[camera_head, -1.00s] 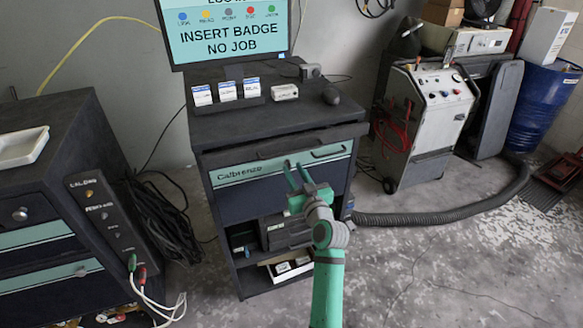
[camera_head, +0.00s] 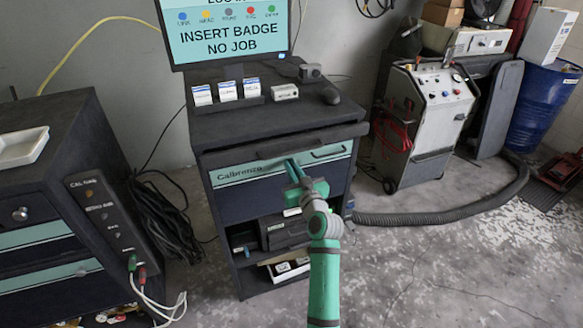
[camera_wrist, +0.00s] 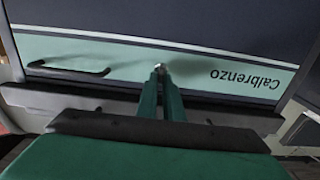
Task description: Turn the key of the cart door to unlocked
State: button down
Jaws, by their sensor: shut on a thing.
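The cart (camera_head: 225,140) stands in the middle of the head view, its dark door carrying a teal band (camera_head: 235,174) lettered "Calbrenzo". My gripper (camera_head: 293,168) reaches to the band, right of the lettering. In the wrist view my gripper's fingers (camera_wrist: 161,75) are close together, shut on the small pale key (camera_wrist: 161,66) at the band. Only a bit of the key shows past the fingertips, so I cannot tell its angle. A dark bar handle (camera_head: 330,152) sits right of my gripper on the door; it also shows in the wrist view (camera_wrist: 68,72).
A monitor (camera_head: 230,30) reading "INSERT BADGE NO JOB" and several labelled boxes stand on the cart top. A dark cabinet (camera_head: 45,190) with cables stands at left. A grey machine (camera_head: 425,120) and thick hose (camera_head: 450,214) are at right. Floor at the lower right is clear.

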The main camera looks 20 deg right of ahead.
jog(key=shift+d+f+m, duration=0.2)
jog(key=shift+m, duration=2.75)
jog(key=shift+d+f+m, duration=0.2)
jog(key=shift+d+m, duration=0.05)
jog(key=shift+m, duration=2.75)
jog(key=shift+d+f+m, duration=0.2)
jog(key=shift+m, duration=2.75)
jog(key=c, duration=1.9)
grip_release()
jog(key=s, duration=1.1)
jog(key=shift+d, duration=0.2)
jog(key=shift+w, duration=0.1)
